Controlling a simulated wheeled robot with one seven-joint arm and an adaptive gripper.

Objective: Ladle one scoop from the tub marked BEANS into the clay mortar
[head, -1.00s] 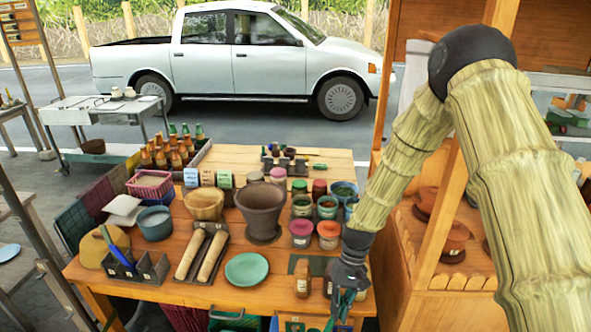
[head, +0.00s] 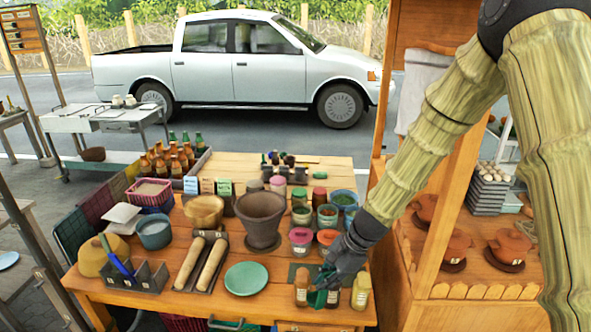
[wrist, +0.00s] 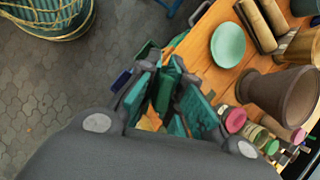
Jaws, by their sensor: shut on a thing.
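The clay mortar (head: 262,212), a dark brown flared bowl, stands upright on the wooden table; it also shows in the wrist view (wrist: 278,96). My gripper (head: 322,284) is low over the table's front right, right of the green plate and among small bottles. In the wrist view its teal-padded fingers (wrist: 178,98) are close together; what they hold is hidden or too small to make out. Teal-rimmed tubs (head: 343,197) (head: 327,214) stand behind my gripper, right of the mortar. I cannot read a BEANS mark on any tub, and no ladle is clearly visible.
A green plate (head: 246,279) and two rolling pins (head: 212,262) lie left of my gripper. A small bottle (head: 301,286) and a yellowish jar (head: 361,291) stand close beside it. Lidded jars (head: 301,238) stand behind. A wooden post (head: 445,215) rises at right.

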